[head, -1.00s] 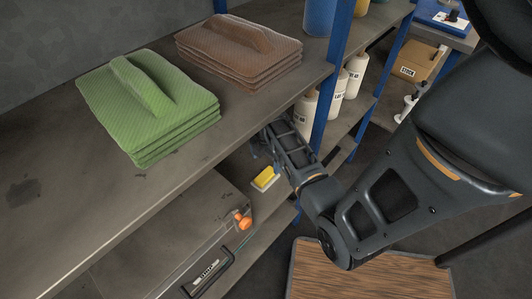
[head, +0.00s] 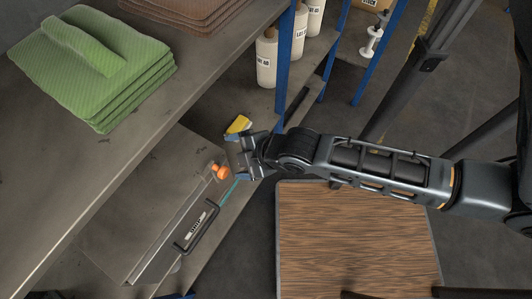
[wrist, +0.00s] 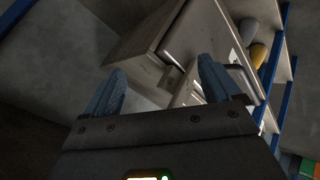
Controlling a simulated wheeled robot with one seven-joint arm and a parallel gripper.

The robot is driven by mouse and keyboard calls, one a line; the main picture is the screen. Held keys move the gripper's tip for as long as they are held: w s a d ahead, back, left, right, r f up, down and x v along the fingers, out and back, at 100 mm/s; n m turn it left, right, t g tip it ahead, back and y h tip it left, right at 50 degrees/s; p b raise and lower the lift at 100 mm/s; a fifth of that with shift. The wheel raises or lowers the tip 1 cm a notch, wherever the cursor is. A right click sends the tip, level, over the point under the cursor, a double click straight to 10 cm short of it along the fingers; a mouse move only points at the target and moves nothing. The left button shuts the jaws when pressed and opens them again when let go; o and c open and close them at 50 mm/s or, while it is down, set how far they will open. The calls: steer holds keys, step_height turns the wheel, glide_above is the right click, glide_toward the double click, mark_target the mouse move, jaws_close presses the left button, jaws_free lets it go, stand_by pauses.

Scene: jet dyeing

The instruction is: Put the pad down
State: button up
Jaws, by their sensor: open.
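I cannot make out the yellow block between the fingers there. My gripper is beside the grey metal box, close to its orange knob.
Above are stacked green cloths (head: 95,70) and brown cloths (head: 190,12). A blue post (head: 285,60) and white bottle (head: 266,60) stand behind. A wooden-topped surface (head: 355,235) lies below my arm.

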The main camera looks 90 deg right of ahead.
steer(key=s+a+r+m+t+y, duration=0.2)
steer(key=a+r, duration=0.3)
steer(key=r, duration=0.5)
steer(key=s+a+r+m+t+y, duration=0.1)
steer(key=s+a+r+m+t, duration=0.2)
steer(key=r, duration=0.8)
steer(key=s+a+t, duration=0.1)
steer(key=a+t, duration=0.1)
steer(key=a, duration=0.1)
steer(key=shift+s+a+r+m+y, duration=0.15)
steer(key=shift+s+r+m+y, duration=0.15)
steer(key=shift+s+y, duration=0.1)
